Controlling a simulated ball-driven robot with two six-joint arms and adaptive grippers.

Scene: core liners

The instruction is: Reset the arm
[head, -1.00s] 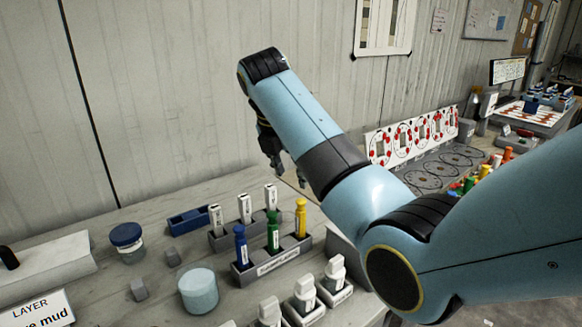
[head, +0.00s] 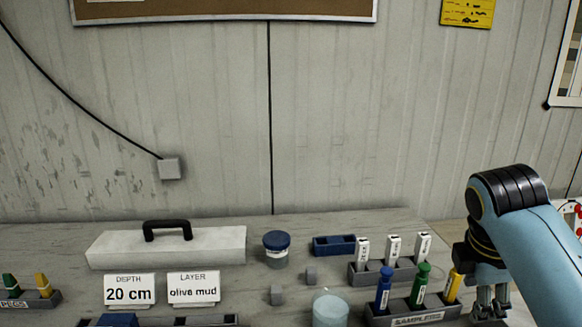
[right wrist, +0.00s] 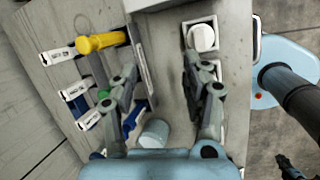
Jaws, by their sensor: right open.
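My right arm (head: 545,235) comes in at the right of the head view, light blue with a black joint. Its gripper (head: 490,305) hangs down just right of the yellow sampler (head: 453,285) in the rack marked SAMPLERS (head: 415,318). In the right wrist view the right gripper (right wrist: 170,85) has its two fingers spread apart with nothing between them. The yellow sampler (right wrist: 100,42) lies left of the fingers there, and a white-capped piece (right wrist: 203,38) is beyond the right finger. My left gripper is in neither view.
Blue (head: 384,288) and green (head: 420,284) samplers stand in the rack, with white-labelled tubes (head: 393,246) behind. A blue-lidded jar (head: 277,248), an empty-looking blue tray (head: 334,245) and a pale cup (head: 330,310) are left of it. A lidded box (head: 165,248) stands at the back left.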

